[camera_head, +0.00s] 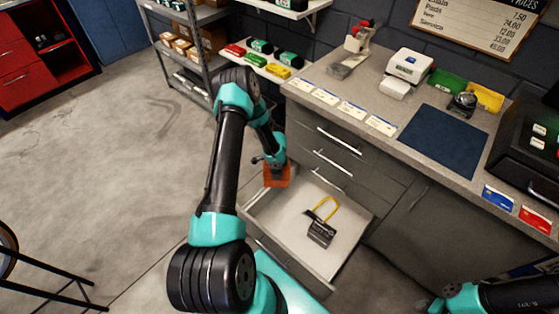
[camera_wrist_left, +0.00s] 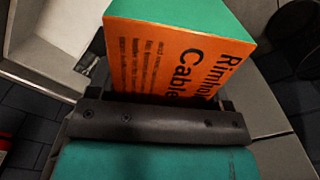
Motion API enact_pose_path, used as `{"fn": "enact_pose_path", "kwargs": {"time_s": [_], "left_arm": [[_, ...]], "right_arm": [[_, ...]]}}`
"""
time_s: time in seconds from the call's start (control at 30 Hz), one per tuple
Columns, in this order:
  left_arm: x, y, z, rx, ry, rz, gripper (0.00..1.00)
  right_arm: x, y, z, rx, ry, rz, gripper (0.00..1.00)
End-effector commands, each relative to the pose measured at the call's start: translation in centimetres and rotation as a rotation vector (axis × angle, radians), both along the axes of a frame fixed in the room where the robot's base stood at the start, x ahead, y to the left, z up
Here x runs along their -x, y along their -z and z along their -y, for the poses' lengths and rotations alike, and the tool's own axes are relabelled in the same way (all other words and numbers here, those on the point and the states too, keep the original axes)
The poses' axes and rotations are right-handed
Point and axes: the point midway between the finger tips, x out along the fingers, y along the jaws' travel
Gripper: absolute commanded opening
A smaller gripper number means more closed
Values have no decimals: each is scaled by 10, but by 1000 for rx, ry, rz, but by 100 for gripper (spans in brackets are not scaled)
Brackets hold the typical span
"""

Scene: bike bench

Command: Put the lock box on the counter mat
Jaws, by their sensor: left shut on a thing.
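My left gripper (camera_head: 274,164) is shut on an orange box (camera_head: 277,178) near the far left corner of the open drawer. In the left wrist view the orange box (camera_wrist_left: 175,60) has a green side and dark print, partly reading "Cable". A black lock box with a yellow shackle (camera_head: 320,233) lies inside the open drawer, to the right of my left gripper and apart from it.
The drawer (camera_head: 283,220) stands pulled out below the counter (camera_head: 345,92). Price cards, a white device (camera_head: 409,65), yellow and green trays and a black case (camera_head: 525,150) stand on the counter. A shelf rack (camera_head: 185,50) is behind left. The floor at left is open.

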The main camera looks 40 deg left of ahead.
Motion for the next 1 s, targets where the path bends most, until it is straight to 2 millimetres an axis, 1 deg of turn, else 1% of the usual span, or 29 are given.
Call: {"fn": "enact_pose_path", "kwargs": {"time_s": [0.03,0.17,0.37,0.47,0.57,0.6,0.67,0.7,0.77,0.8,0.87,0.9,0.97,1.0], "left_arm": [[-5,-11,-5,-3,-25,5,32],[-10,-35,-16,-3,-100,5,32],[-18,-78,-33,-4,-231,6,32],[-21,-108,-43,-3,-322,7,32],[-24,-148,-53,-3,-443,10,32],[-24,-164,-56,-2,-495,11,32],[-23,-188,-60,-1,-572,10,32],[-22,-204,-62,-1,-624,9,32],[-20,-227,-64,-1,-699,9,32],[-18,-242,-64,-1,-749,8,32],[-14,-265,-64,0,-825,7,32],[-11,-280,-64,0,-873,8,32],[-7,-301,-62,1,-947,7,32],[-4,-315,-61,1,-994,7,32]], "right_arm": [[0,0,0,0,0,0,43],[0,0,0,0,0,0,43],[0,0,0,0,0,0,43],[0,0,0,0,0,0,43],[0,0,0,0,0,0,43],[0,0,0,0,0,0,43],[0,0,0,0,0,0,43],[0,0,0,0,0,0,43],[0,0,0,0,0,0,43],[0,0,0,0,0,0,43],[0,0,0,0,0,0,43],[0,0,0,0,0,0,43],[0,0,0,0,0,0,43],[0,0,0,0,0,0,43]]}}
